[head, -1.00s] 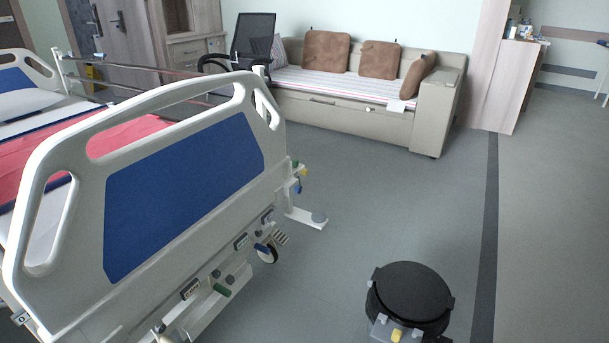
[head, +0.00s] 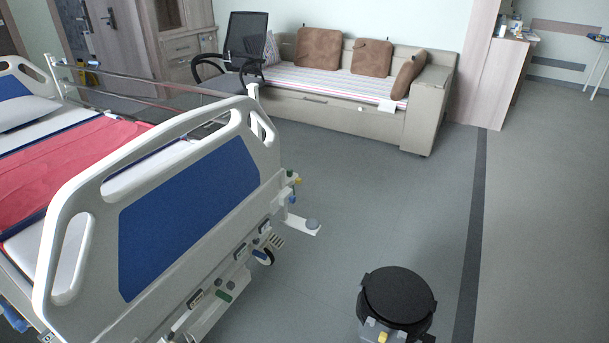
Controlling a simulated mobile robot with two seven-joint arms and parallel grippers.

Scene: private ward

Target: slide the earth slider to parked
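I cannot tell for sure which part is the earth slider. A black round-topped unit (head: 398,292) stands on the floor at the lower right in the head view, with a small yellow knob (head: 383,337) on a grey bracket at its near side, partly cut off by the bottom edge. A hospital bed (head: 190,215) fills the left, its blue and white end panel facing me. Neither of my grippers is in view.
A beige sofa (head: 340,118) with brown cushions stands along the back wall, a black office chair (head: 240,55) at its left. The bed's foot bar (head: 303,226) sticks out near the floor. Open grey floor (head: 370,200) lies between bed, sofa and round unit.

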